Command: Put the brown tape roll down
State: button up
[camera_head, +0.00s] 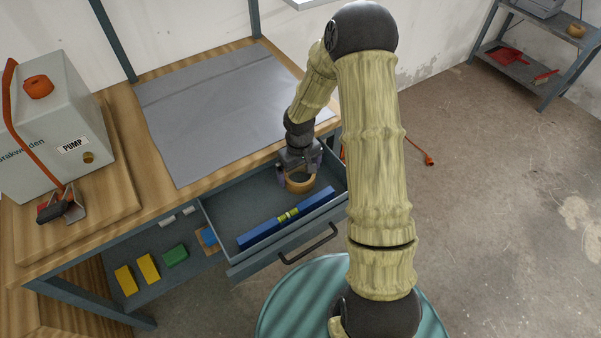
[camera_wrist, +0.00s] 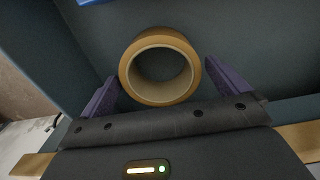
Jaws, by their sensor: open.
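The brown tape roll (camera_head: 299,183) is in the open drawer (camera_head: 225,208), near its right back part. In the wrist view the tape roll (camera_wrist: 160,38) sits between my two purple fingers, its ring opening facing the camera. My gripper (camera_head: 298,178) reaches down into the drawer around the roll. In the wrist view my gripper (camera_wrist: 163,82) has its fingers spread, with a gap showing on both sides of the roll. Whether the roll touches the drawer floor is hard to tell.
A blue spirit level (camera_head: 262,233) lies along the drawer's front. The workbench with a grey mat (camera_head: 210,110) is behind it. A pump box (camera_head: 50,135) stands at the left. Yellow blocks (camera_head: 137,273) and a green block (camera_head: 175,255) lie on a lower shelf.

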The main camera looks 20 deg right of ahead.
notch_tip(320, 180, up, 10)
jog(key=p, duration=0.1)
dwell(0.6)
jog(key=s+r+m+t, duration=0.1)
jog(key=s+r, duration=0.3)
jog(key=s, duration=0.3)
jog(key=s+r+m+t, duration=0.1)
jog(key=s+r+m, duration=0.1)
jog(key=s+r, duration=0.3)
jog(key=s, duration=0.3)
jog(key=shift+s+d+r+m+t, duration=0.25)
jog(key=shift+s+r+m+t, duration=0.05)
